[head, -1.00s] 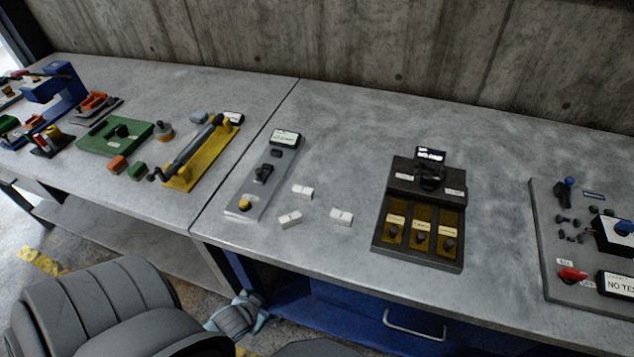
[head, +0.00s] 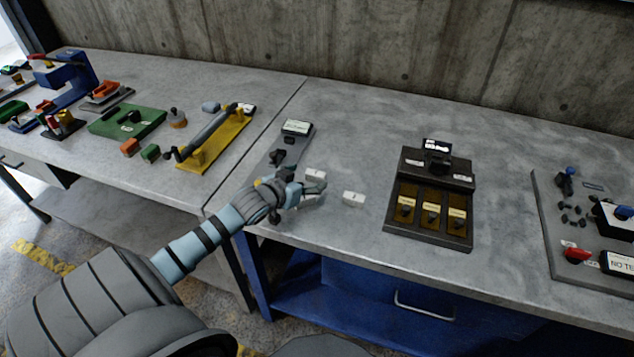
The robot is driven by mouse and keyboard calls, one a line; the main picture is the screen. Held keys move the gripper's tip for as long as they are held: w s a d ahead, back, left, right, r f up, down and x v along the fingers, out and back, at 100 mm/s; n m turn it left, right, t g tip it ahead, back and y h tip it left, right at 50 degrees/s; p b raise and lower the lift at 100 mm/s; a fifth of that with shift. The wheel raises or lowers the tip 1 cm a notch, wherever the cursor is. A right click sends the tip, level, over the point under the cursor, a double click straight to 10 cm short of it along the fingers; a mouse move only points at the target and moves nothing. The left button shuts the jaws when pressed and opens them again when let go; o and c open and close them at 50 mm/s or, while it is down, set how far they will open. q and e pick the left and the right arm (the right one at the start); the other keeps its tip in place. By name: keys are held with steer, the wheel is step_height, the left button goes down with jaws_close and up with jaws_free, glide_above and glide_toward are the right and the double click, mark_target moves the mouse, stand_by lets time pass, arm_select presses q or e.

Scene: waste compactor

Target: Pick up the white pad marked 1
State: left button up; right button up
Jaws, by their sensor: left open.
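Small white pads lie on the grey bench. One pad (head: 316,174) is just behind my left gripper, and another pad (head: 353,198) lies to its right. Their marks are too small to read. My left gripper (head: 308,190) is open, reaching in from the left low over the bench near the pads. A third pad is hidden behind the gripper and wrist. I cannot tell whether the fingers touch a pad. My right gripper is not in view.
A grey plate with a labelled block (head: 297,127) lies behind my left gripper, partly covered by my arm. A dark three-slot device (head: 432,197) stands to the right. A yellow fixture (head: 215,140) stands to the left. The bench between pads and dark device is clear.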

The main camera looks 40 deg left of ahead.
mark_target(315, 174)
arm_select(q)
steer(key=shift+w+a+f+b, duration=0.35)
steer(key=shift+w+f+b, duration=0.2)
steer(key=shift+w, duration=0.2)
steer(key=x, duration=0.3)
steer(key=shift+d+b, duration=0.1)
steer(key=shift+b, duration=0.3)
steer(key=shift+w, duration=0.25)
steer(key=shift+s+r, duration=0.15)
steer(key=shift+s, duration=0.1)
steer(key=c, duration=1.2)
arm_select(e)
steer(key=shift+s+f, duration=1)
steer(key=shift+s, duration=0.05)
